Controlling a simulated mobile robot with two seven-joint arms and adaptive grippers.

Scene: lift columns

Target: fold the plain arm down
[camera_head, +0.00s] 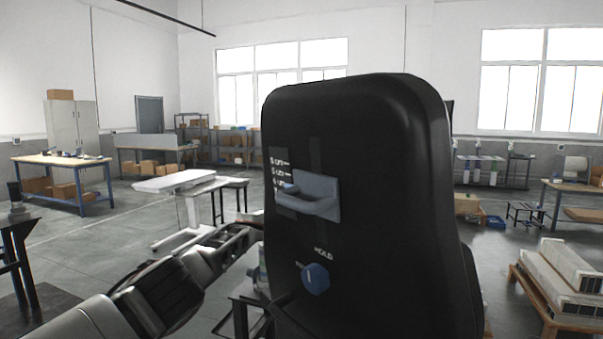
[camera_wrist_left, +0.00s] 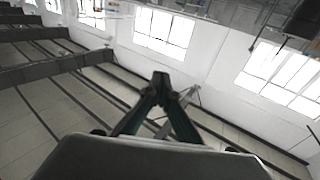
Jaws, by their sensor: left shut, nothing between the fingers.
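A tall black housing (camera_head: 385,200) fills the middle of the head view. Its face carries a blue-grey handle (camera_head: 318,203) beside a white-marked scale, and lower down a blue knob (camera_head: 316,279) under the word HOLD. A short dark bar (camera_head: 284,300) shows at its lower left; I cannot tell whether this is the plain arm. My left gripper (camera_head: 250,228) is at the housing's left edge, its tip close to that edge; contact cannot be told. In the left wrist view its fingers (camera_wrist_left: 160,82) meet at the tips, with nothing between them. My right gripper is out of view.
A white-topped table (camera_head: 175,182) stands behind my left arm. A workbench (camera_head: 62,160) is at the far left. A wooden pallet with long pale blocks (camera_head: 565,280) lies at the right. Open floor (camera_head: 110,240) shows at the left.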

